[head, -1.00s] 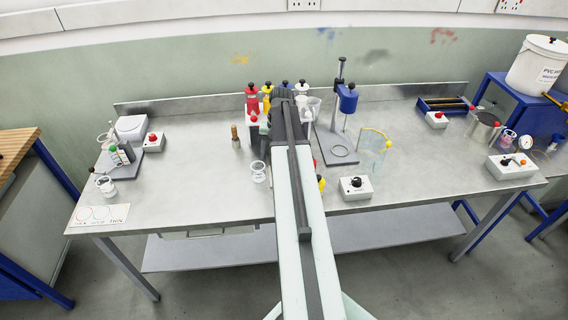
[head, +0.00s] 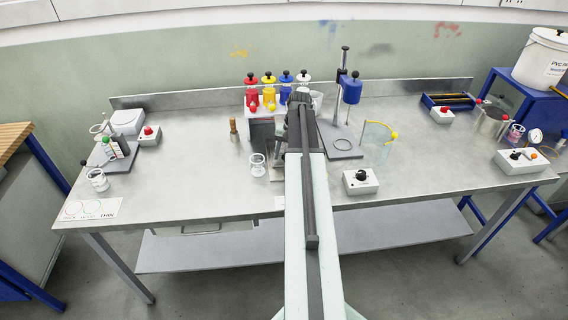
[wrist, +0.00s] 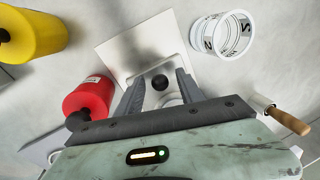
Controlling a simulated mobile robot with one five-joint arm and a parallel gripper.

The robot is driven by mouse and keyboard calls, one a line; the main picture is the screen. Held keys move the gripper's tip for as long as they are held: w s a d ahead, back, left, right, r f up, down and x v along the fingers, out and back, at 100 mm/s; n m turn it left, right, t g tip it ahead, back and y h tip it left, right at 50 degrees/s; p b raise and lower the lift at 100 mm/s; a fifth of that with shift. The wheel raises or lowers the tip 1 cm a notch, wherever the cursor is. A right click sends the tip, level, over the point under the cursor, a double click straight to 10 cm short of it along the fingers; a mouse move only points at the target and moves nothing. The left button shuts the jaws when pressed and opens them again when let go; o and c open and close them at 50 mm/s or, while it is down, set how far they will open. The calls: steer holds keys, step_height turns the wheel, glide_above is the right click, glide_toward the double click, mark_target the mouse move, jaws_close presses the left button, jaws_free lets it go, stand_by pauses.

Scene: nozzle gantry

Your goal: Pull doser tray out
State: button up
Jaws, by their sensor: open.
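The doser stand (head: 263,131) stands at the back middle of the bench, with red, yellow, blue and white bottles on top. In the wrist view a flat metal plate (wrist: 143,46), which looks like the doser tray, lies beyond my gripper (wrist: 160,77). A sliver of it seems to show beside my arm in the head view (head: 276,173). A round black knob (wrist: 160,82) shows between my fingers. The fingers are apart, one on each side of the knob; I cannot tell whether they touch it. In the head view my arm hides the fingertips.
A labelled glass cup (head: 257,162) stands close to the tray, also in the wrist view (wrist: 234,36). Red (wrist: 88,97) and yellow (wrist: 35,34) bottles are left of my gripper. A wooden-handled tool (head: 234,130) and a blue-headed stand (head: 350,90) flank the doser.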

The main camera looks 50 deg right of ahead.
jaws_close()
stand_by(1.4)
